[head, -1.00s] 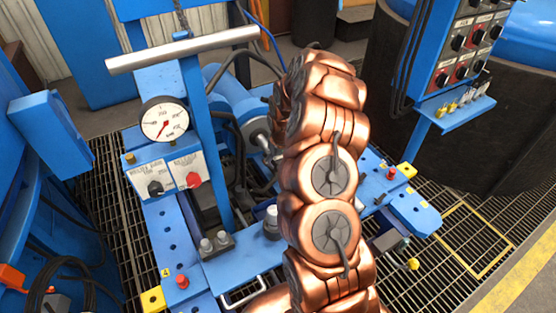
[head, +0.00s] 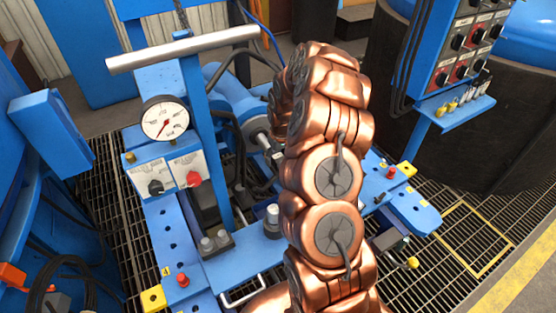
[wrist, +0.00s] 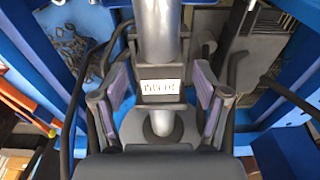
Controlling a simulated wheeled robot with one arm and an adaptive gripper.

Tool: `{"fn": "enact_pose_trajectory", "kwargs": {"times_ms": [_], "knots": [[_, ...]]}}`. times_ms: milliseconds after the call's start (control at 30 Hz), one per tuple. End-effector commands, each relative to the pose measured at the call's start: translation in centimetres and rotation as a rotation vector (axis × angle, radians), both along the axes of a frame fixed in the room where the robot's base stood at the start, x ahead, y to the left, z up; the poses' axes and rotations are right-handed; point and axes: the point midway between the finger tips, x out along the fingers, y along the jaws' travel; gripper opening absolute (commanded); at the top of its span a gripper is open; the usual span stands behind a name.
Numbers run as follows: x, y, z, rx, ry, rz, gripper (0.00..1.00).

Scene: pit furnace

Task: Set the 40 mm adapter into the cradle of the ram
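In the wrist view, my gripper (wrist: 161,90) is open. Its two lavender-padded fingers stand apart on either side of a dark block with a white label (wrist: 161,86), with gaps visible at both sides. The label's print is too small to read surely. A grey pin with a round collar (wrist: 162,122) shows on the near side of the block; this looks like the adapter. The silver ram rod (wrist: 160,30) meets the block from above in the picture. I cannot tell how the adapter sits in the cradle. In the head view, the ram rod (head: 262,142) extends from a blue cylinder (head: 231,98); my arm hides my gripper.
A blue post with a grey crossbar (head: 183,49), a gauge (head: 165,120) and black hoses stand left of the ram. A control box (head: 467,45) and dark round tank (head: 410,140) are at right. Blue frame beams flank my gripper in the wrist view.

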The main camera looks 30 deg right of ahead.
Motion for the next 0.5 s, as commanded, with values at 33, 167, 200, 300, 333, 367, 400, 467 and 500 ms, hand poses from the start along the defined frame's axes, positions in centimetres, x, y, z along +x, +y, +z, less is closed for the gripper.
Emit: {"fn": "enact_pose_trajectory", "kwargs": {"times_ms": [33, 167, 200, 300, 333, 367, 400, 467, 500], "knots": [[-0.1, 0.0, 0.7, 0.000, -0.001, 0.000, 0.73], [-0.3, 0.0, 2.6, 0.000, -0.001, 0.000, 0.73], [-0.4, 0.0, 3.4, 0.000, -0.003, 0.000, 0.73], [-0.6, 0.0, 5.0, 0.000, -0.005, -0.001, 0.73], [-0.6, 0.1, 5.5, 0.000, -0.003, -0.001, 0.73], [-0.8, 0.1, 6.0, 0.000, -0.002, -0.001, 0.73], [-0.9, 0.1, 6.7, 0.000, -0.001, -0.001, 0.73], [-1.0, 0.1, 7.8, 0.000, -0.003, -0.001, 0.73], [-1.0, 0.1, 8.4, -0.001, -0.005, -0.001, 0.73]]}}
